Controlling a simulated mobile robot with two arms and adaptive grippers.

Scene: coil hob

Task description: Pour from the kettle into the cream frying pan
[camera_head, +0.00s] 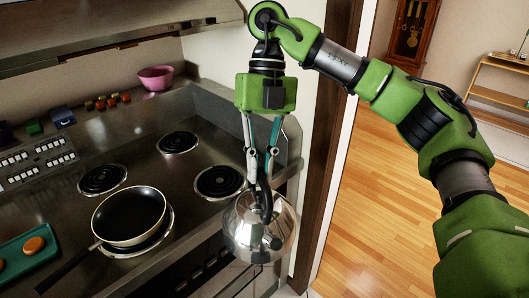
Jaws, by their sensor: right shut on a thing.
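The cream frying pan (130,217) has a dark inside and sits on the front left coil burner of the hob, its dark handle pointing to the lower left. The kettle (243,228) is shiny round metal with dark parts. My right gripper (263,212) points down and is shut on the kettle, around its dark handle as far as I can see. The kettle hangs near the hob's front right edge, to the right of the pan and apart from it in the picture. The fingertips are partly lost against the kettle's dark parts. My left gripper is not in view.
Bare coil burners (220,181) lie behind and right of the pan. A pink bowl (156,77) stands at the back. A green tray (28,252) with orange round items lies left of the pan. A doorway frame (325,150) rises to the right, close to my arm.

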